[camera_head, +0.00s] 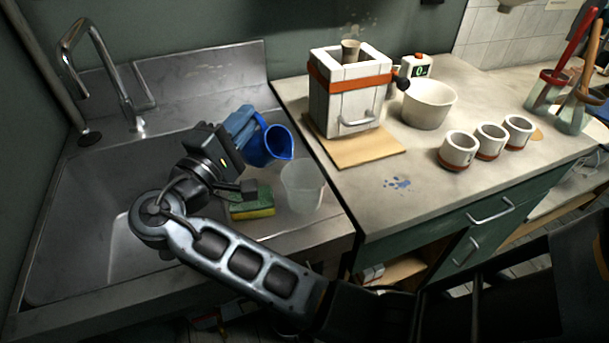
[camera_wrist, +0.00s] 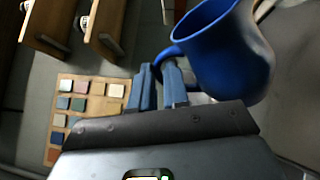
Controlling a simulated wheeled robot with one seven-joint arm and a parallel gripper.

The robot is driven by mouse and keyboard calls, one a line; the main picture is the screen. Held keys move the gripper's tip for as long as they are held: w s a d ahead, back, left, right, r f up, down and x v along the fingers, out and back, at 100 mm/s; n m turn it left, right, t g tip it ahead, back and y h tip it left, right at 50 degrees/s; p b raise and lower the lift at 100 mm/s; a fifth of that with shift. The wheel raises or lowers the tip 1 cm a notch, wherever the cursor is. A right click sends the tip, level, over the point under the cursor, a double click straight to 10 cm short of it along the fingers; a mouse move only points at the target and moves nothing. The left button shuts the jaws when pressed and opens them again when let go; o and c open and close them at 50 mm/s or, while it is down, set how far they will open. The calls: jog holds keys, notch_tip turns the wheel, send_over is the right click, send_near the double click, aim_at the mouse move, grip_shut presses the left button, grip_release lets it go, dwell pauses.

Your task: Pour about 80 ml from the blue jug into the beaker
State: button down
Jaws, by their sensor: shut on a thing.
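The blue jug (camera_head: 270,147) is held above the steel sink counter, with its mouth and spout turned toward the right. My gripper (camera_head: 240,128) is shut on the jug's handle; the wrist view shows the blue fingers (camera_wrist: 160,85) meeting at the handle beside the jug's body (camera_wrist: 232,55). The clear beaker (camera_head: 303,186) stands on the steel counter below and to the right of the jug. The jug's spout is near the beaker's upper left but apart from it in the picture. The beaker looks empty, though its clear wall makes this hard to tell. The jug's contents are hidden.
A green and yellow sponge (camera_head: 252,203) lies left of the beaker. The sink basin (camera_head: 95,215) is at left, with a tap (camera_head: 100,75) behind. A white boxy kiln (camera_head: 347,95) on a board, a white bowl (camera_head: 429,103) and small cups (camera_head: 458,150) stand on the right worktop.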

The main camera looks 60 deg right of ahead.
aim_at(254, 142)
jog(key=shift+s+r+m+b, duration=0.2)
jog(key=shift+r+m+b, duration=0.15)
jog(key=shift+m, duration=0.15)
jog(key=shift+s+r+m+g+h+b, duration=0.2)
jog(key=shift+s+r+m+b, duration=0.3)
jog(key=shift+m+b, duration=0.45)
jog(key=shift+s+r+m+g+h+b, duration=0.1)
jog(key=shift+s+r+m+g+b, duration=0.3)
jog(key=shift+m+b, duration=0.55)
dwell(0.8)
